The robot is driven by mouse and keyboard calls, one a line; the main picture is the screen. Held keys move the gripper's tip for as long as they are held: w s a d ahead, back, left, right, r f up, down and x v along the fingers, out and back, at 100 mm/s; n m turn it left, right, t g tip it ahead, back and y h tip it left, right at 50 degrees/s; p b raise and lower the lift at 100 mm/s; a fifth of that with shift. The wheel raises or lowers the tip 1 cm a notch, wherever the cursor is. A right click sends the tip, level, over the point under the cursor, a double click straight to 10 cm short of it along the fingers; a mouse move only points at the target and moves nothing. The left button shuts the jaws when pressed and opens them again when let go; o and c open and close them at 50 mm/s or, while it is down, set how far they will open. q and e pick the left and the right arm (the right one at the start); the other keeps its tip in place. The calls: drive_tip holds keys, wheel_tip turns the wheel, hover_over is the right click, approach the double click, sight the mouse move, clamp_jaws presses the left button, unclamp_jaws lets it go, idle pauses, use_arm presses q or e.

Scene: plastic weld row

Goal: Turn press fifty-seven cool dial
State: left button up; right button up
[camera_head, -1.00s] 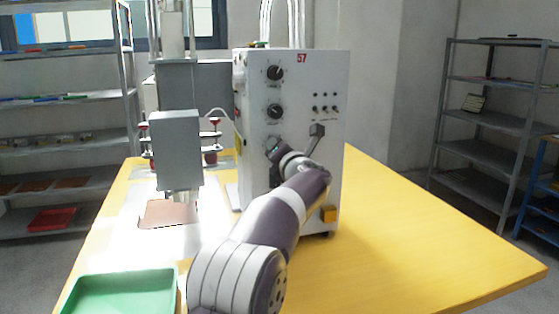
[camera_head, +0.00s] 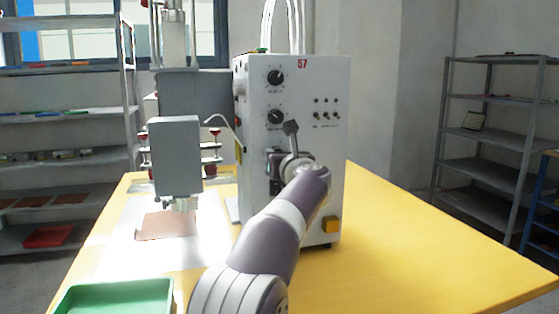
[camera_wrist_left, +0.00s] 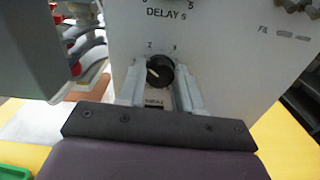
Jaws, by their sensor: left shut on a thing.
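The white press box marked 57 (camera_head: 310,80) stands on the yellow table. Two black dials, the top dial (camera_head: 275,77) and the middle dial (camera_head: 275,116), show on its front. The lowest dial is hidden in the head view by my left gripper (camera_head: 274,162). In the left wrist view this black dial (camera_wrist_left: 160,70) has a pale pointer line tilted to the upper left. My left gripper's pale fingers (camera_wrist_left: 158,88) are shut on it, one on each side. The label below it is too small to read; "DELAY s" is printed above. My right gripper is not in view.
Small toggle switches (camera_head: 325,115) and a yellow button (camera_head: 333,225) are on the same panel. The grey press head (camera_head: 176,155) stands left of the box, above a copper-coloured sheet (camera_head: 167,225). A green tray (camera_head: 115,297) is at the front left. The table's right side is clear.

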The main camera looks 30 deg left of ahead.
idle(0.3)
use_arm(q)
drive_tip(key=o, duration=1)
drive_tip(key=b+v, duration=0.1)
drive_tip(key=v, duration=1.1)
drive_tip(key=shift+s+d, duration=0.25)
drive_tip(key=shift+d, duration=0.05)
